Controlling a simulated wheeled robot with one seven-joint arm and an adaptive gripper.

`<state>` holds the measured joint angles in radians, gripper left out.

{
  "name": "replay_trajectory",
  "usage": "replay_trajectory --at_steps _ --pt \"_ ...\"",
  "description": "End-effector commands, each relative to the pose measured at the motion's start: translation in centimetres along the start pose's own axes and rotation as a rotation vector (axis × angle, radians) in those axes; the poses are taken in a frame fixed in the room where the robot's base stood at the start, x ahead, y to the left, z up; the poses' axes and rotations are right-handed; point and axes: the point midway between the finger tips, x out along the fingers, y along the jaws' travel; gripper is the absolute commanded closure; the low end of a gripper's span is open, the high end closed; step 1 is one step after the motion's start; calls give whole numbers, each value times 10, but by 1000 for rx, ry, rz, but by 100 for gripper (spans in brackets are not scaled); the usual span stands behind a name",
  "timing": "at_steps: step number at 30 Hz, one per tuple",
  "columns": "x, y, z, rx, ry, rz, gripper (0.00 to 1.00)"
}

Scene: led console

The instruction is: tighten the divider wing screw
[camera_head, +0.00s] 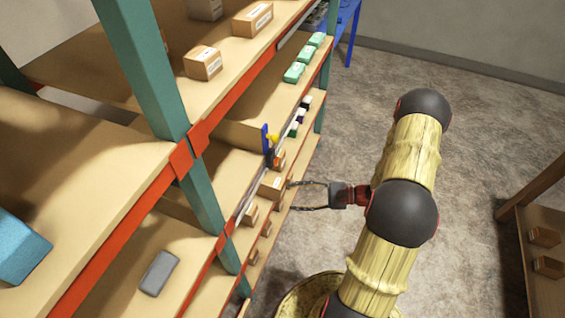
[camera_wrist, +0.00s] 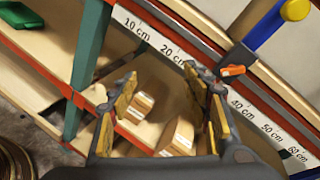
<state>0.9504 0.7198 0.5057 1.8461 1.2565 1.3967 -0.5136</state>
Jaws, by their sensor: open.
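The blue divider (camera_head: 266,142) stands upright at the front edge of a middle shelf, with a yellow wing screw (camera_head: 273,138) on it. In the wrist view the divider (camera_wrist: 258,28) and the yellow screw (camera_wrist: 296,9) are at the upper right; the screw is partly cut off by the frame. An orange pointer (camera_wrist: 232,70) sits at the divider's foot, over the white centimetre scale (camera_wrist: 268,128), near the 40 cm mark. My gripper (camera_head: 290,196) is open and empty, lower and nearer than the screw and apart from it. Its fingers (camera_wrist: 162,82) hide part of the scale.
Small cardboard boxes (camera_head: 272,186) stand on the shelf beside my fingertips. A teal post (camera_head: 205,190) and orange beams border the shelves. Green boxes (camera_head: 294,72) are farther back. The floor right of the rack is open up to a wooden shelf (camera_head: 545,270).

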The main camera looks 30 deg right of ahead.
Motion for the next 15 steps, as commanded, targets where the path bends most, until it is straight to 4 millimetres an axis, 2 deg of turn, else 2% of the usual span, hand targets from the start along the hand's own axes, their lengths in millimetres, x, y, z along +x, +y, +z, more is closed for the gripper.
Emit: replay_trajectory --at_steps 3,7,9,15 --pt "-2 -39 -17 -79 12 -147 52" --pt "-13 -84 -21 -198 35 -280 52" --pt "-16 -94 -18 -248 36 -322 52" --pt "-7 -98 -14 -299 31 -325 52"
